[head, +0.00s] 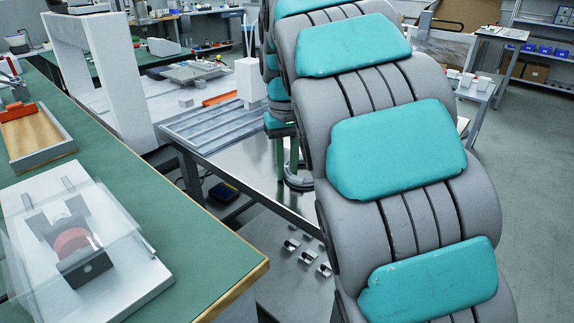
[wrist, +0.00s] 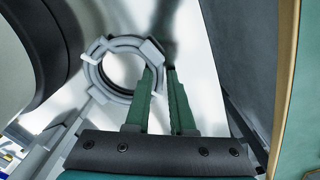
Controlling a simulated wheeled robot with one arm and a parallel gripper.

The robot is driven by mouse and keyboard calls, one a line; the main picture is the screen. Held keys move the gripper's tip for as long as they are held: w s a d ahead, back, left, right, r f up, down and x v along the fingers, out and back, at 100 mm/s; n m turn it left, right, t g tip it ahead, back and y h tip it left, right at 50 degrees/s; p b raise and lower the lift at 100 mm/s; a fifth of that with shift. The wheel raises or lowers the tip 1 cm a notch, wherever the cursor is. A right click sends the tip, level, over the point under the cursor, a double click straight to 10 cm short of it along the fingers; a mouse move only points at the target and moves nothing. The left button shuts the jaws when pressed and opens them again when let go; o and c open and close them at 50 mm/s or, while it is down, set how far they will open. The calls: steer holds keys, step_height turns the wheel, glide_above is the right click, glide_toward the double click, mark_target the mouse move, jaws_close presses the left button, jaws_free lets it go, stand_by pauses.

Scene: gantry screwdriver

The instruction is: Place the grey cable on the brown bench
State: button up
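The grey cable is a coiled ring with ties. In the wrist view the cable (wrist: 97,78) is at upper centre, over a shiny metal surface. In the head view the cable (head: 299,184) shows low beside my fingertips, partly behind my arm. My gripper (wrist: 160,72) has two green fingers, apart with a narrow gap, at the right rim of the coil. I cannot tell whether they touch it. My gripper (head: 286,172) points down in the head view. No plainly brown bench top shows; the bench at left (head: 205,235) has a green top and a brown wooden edge.
A metal table (head: 240,165) stands under my gripper, with a ribbed grey tray (head: 205,125) at its left. A clear-covered device (head: 90,245) and a wooden-bottomed tray (head: 35,135) sit on the green bench. A white gantry frame (head: 125,85) rises behind. Small metal parts (head: 308,256) lie lower down.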

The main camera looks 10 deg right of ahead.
steer(key=o, duration=0.5)
steer(key=shift+c, duration=0.2)
